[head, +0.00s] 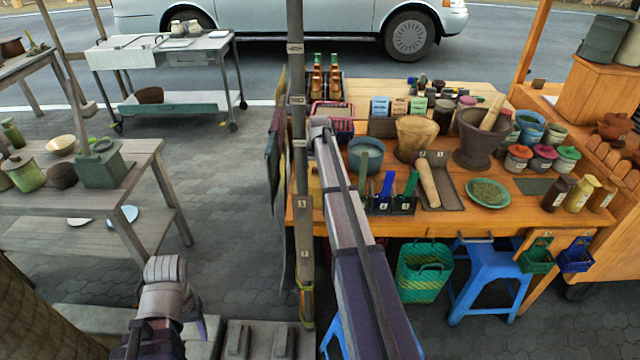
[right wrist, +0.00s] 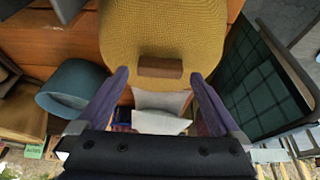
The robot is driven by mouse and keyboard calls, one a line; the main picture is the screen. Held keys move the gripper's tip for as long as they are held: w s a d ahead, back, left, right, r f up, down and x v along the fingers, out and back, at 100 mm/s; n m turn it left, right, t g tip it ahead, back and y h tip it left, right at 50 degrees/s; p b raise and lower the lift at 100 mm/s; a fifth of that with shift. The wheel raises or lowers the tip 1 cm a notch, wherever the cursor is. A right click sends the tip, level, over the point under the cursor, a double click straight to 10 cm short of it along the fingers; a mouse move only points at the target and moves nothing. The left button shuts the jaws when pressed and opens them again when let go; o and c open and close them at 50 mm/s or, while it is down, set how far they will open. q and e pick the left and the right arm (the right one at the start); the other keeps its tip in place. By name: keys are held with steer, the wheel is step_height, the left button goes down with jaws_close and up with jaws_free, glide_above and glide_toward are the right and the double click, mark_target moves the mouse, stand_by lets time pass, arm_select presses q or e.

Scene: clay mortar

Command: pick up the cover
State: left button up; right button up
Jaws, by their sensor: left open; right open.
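The cover (right wrist: 150,25) looks like a rounded yellow woven piece with a brown block handle (right wrist: 160,67), seen in the right wrist view. In the head view only a yellow strip of it (head: 314,187) shows beside my right arm, which hides the rest. My right gripper (right wrist: 163,77) is open, its two fingers on either side of the brown handle and apart from it. My left gripper (head: 165,275) is low at the left in the head view, empty and away from the table.
A teal pot (head: 365,152) stands beside the cover; it also shows in the right wrist view (right wrist: 75,88). A dark checked cloth (right wrist: 262,85) hangs on the other side, near a post (head: 299,100). Mortars, jars and tools crowd the orange table (head: 450,222).

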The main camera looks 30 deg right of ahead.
steer(key=shift+b+x, duration=0.35)
steer(key=shift+x, duration=0.55)
steer(key=shift+r, duration=0.1)
steer(key=shift+c, duration=0.4)
jaws_close()
